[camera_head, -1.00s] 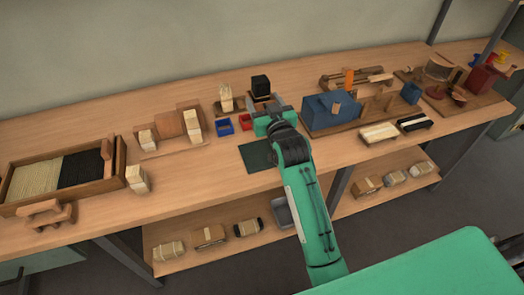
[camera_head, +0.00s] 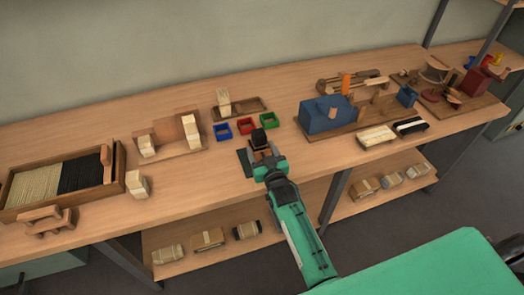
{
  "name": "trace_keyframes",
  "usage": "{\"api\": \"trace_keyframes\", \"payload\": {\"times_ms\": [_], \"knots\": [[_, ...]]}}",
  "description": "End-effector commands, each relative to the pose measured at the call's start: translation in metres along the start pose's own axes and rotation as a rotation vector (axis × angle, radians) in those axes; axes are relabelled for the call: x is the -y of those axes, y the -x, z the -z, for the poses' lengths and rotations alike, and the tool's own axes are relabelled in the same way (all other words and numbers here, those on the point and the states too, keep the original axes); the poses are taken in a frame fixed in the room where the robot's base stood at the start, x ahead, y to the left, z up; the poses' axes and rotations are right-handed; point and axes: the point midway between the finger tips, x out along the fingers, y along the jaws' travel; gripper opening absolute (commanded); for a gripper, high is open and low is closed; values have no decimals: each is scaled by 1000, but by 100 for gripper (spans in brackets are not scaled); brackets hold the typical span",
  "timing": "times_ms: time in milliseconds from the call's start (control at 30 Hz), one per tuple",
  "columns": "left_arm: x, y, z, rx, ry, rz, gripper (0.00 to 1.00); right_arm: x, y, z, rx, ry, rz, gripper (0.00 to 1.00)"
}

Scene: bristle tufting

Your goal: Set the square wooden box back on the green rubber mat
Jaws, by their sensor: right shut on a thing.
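The square wooden box (camera_head: 262,151) has a black block of bristle standing up in it. My right gripper (camera_head: 267,162) is shut on the box from the near side. The box is over the dark green rubber mat (camera_head: 242,163), which shows only as a strip left of the gripper. The box and gripper hide the rest of the mat. I cannot tell whether the box touches the mat or hangs just above it. My left gripper is not in view.
Blue (camera_head: 223,131), red (camera_head: 245,126) and green (camera_head: 267,120) bins stand just behind the box. A wooden rack (camera_head: 251,106) with a pale bundle is farther back. A big blue block (camera_head: 325,114) stands to the right.

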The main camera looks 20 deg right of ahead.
Motion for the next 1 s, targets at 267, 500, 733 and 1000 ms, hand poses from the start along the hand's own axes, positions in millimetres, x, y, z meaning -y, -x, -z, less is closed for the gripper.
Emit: {"api": "trace_keyframes", "payload": {"times_ms": [267, 500, 733, 1000], "knots": [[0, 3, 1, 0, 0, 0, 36, 0, 0, -3, -3, 0, 0, 37], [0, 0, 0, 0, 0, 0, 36, 0, 0, -8, -1, 0, 0, 69], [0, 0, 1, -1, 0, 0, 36, 0, 0, -7, -1, 0, 0, 85], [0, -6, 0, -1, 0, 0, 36, 0, 0, -10, -1, 0, 0, 85]]}}
